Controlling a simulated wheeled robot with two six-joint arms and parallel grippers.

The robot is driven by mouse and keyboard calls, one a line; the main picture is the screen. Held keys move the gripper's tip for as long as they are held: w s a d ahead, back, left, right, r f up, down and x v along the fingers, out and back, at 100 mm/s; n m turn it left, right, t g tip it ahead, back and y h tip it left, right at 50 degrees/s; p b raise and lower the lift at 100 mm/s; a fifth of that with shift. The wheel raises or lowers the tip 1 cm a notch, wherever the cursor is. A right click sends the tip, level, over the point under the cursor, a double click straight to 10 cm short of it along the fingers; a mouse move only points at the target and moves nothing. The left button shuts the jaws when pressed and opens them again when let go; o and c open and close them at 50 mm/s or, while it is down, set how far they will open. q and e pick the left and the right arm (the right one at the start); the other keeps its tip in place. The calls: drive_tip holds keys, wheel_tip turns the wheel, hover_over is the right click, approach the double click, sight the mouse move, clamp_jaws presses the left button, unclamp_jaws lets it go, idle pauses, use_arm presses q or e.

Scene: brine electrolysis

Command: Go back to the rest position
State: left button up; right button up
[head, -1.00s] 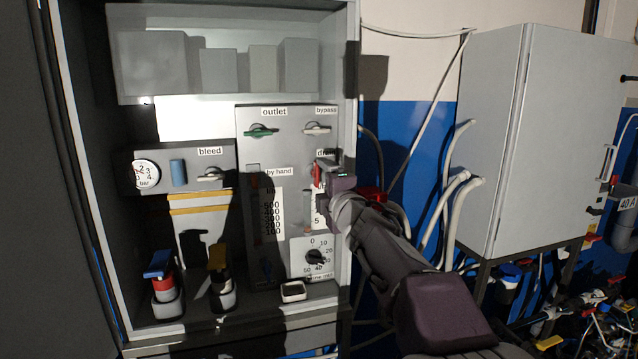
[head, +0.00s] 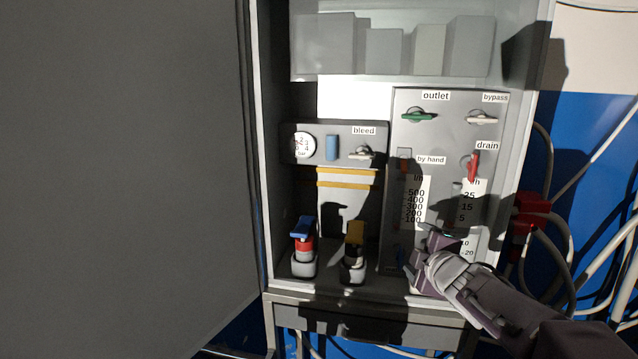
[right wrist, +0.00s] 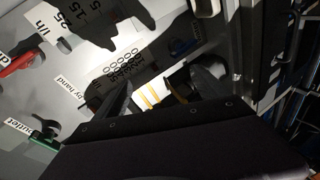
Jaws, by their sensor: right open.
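My right gripper (head: 420,262) is in front of the lower part of the grey valve panel (head: 450,105), below the red drain handle (head: 473,166). The drain handle points up and down and is clear of the gripper. In the right wrist view the jaws (right wrist: 162,92) are apart, with nothing held between them. The drain handle also shows there at the left edge (right wrist: 18,62). My left gripper is not in view.
The green outlet handle (head: 419,116) and pale bypass handle (head: 482,119) lie across. The bleed valve (head: 362,152) sits by a gauge (head: 303,145). Blue-topped (head: 303,232) and yellow-topped (head: 354,236) items stand on the cabinet floor. A grey door fills the left; cables hang at right.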

drive_tip(key=s+a+f+m+g, duration=0.2)
drive_tip(key=s+f, duration=0.1)
drive_tip(key=f, duration=0.5)
drive_tip(key=s+a+f+m+g, duration=0.1)
drive_tip(key=s+f+m+g, duration=0.2)
drive_tip(key=f, duration=0.4)
drive_tip(key=s+a+f+m+g, duration=0.1)
drive_tip(key=s+f+m+g, duration=0.3)
drive_tip(key=s+f, duration=0.3)
drive_tip(key=s+a+f+m+g+y, duration=0.1)
drive_tip(key=s+f+m+g, duration=0.3)
drive_tip(key=s, duration=0.9)
wheel_tip(320, 180, down, 3)
drive_tip(key=shift+a+r+m, duration=0.1)
drive_tip(key=shift+a+m, duration=0.45)
drive_tip(key=shift+m, duration=0.25)
